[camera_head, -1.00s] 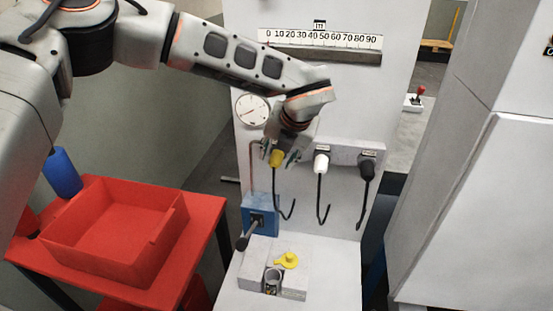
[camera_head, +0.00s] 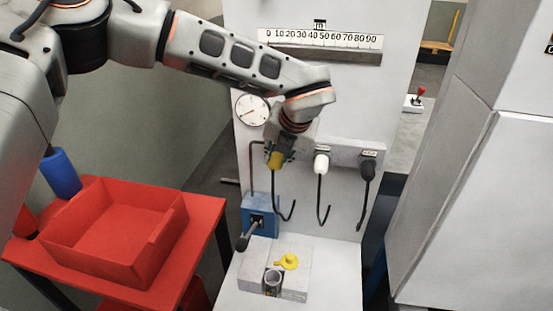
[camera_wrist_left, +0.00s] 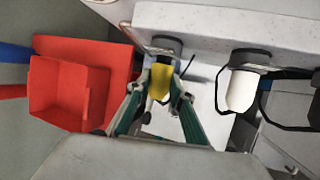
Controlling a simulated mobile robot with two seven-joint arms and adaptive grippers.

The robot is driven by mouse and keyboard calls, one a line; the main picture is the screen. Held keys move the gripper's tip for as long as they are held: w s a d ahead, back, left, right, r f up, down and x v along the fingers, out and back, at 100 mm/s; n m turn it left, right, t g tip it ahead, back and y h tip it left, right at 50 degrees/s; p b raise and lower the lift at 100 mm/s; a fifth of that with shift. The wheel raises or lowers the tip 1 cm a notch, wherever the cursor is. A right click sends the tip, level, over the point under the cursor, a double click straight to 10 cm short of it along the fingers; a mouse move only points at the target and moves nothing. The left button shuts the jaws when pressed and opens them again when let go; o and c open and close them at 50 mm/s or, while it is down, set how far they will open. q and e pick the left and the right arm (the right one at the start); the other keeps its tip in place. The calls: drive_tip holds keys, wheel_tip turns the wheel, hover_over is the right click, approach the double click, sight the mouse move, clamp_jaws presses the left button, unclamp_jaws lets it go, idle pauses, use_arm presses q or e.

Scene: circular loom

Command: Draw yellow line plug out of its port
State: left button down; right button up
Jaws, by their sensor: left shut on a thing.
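The yellow line plug (camera_head: 275,159) is at the left end of the row of ports on the pale panel, with a dark line hanging below it. In the left wrist view the yellow plug (camera_wrist_left: 160,82) lies between the fingers, its far end at the dark port (camera_wrist_left: 166,45). My left gripper (camera_head: 279,156) is shut on the yellow plug; its green-sided fingers (camera_wrist_left: 159,88) flank it in the wrist view. Whether the plug is still fully seated is hard to tell. My right gripper is not in view.
A white plug (camera_head: 321,163) and a black plug (camera_head: 367,168) sit to the right, each with a hanging line. A blue box with a lever (camera_head: 262,214) is below. A yellow cap (camera_head: 288,261) lies on a grey block. A red tray (camera_head: 110,257) stands left.

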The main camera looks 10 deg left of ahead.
use_arm(q)
drive_tip(key=shift+s, duration=0.1)
drive_tip(key=shift+s+b, duration=0.45)
drive_tip(key=shift+s, duration=1.05)
